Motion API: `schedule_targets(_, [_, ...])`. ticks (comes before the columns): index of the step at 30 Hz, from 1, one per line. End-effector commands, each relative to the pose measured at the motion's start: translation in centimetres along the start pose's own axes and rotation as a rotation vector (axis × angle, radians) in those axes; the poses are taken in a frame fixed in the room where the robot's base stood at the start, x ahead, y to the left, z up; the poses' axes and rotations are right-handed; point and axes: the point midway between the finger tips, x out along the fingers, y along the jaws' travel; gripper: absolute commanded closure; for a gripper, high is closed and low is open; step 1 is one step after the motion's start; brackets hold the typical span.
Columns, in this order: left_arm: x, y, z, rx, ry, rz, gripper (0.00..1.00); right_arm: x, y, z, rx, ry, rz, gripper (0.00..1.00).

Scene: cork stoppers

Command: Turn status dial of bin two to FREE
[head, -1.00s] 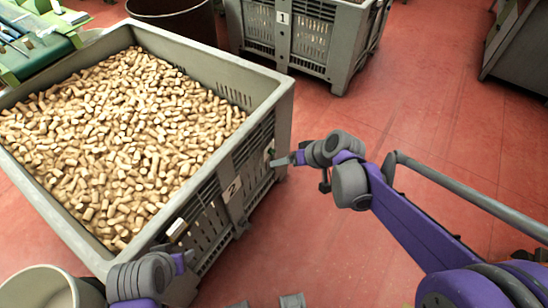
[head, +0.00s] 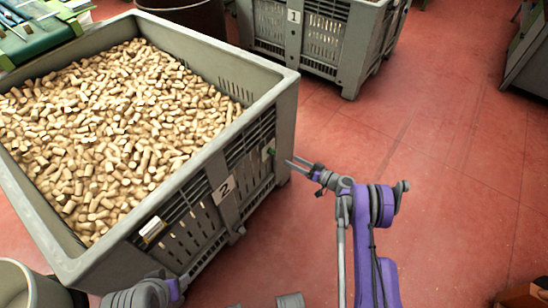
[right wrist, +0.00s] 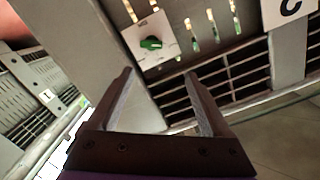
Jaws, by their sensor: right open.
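Bin two is a large grey crate (head: 287,97) full of corks, with a "2" label (head: 223,189) on its side. Its status dial is a green knob (right wrist: 151,43) on a pale square plate (right wrist: 140,29); the plate's markings are too small to read. In the head view the dial (head: 269,150) is a small green spot near the crate's right corner. My right gripper (head: 291,161) is open and empty beside that corner. In the right wrist view its fingers (right wrist: 158,73) point toward the dial, apart from it, with the knob between their lines.
Another grey crate (head: 345,50), labelled "1", stands behind. A round brown container (head: 190,18) is at the back, and a pale bucket (head: 22,285) at lower left. A white card (head: 152,229) is on bin two's side.

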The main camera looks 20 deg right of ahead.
Motion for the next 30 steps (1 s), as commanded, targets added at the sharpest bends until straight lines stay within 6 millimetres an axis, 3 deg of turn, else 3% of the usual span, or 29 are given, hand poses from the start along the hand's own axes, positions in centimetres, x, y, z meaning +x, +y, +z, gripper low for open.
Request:
schedule_targets(3, [0.7, 0.0, 0.3, 0.0, -0.003, 0.0, 0.41, -1.0, 1.7, 2.0, -0.013, 0.05, -0.007, 0.18])
schedule_targets(8, [0.9, 0.0, 0.3, 0.0, -0.003, 0.0, 0.41, -0.9, 2.1, 2.5, -0.019, 0.072, -0.012, 0.18])
schedule_targets(24, [1.7, 0.0, 0.6, 0.0, -0.006, 0.0, 0.41, 8.0, 2.0, 1.9, -0.019, 0.069, -0.013, 0.18])
schedule_targets(30, [1.9, 0.0, 0.7, 0.0, -0.007, 0.0, 0.41, 9.3, 2.0, 1.7, -0.019, 0.07, -0.01, 0.18])
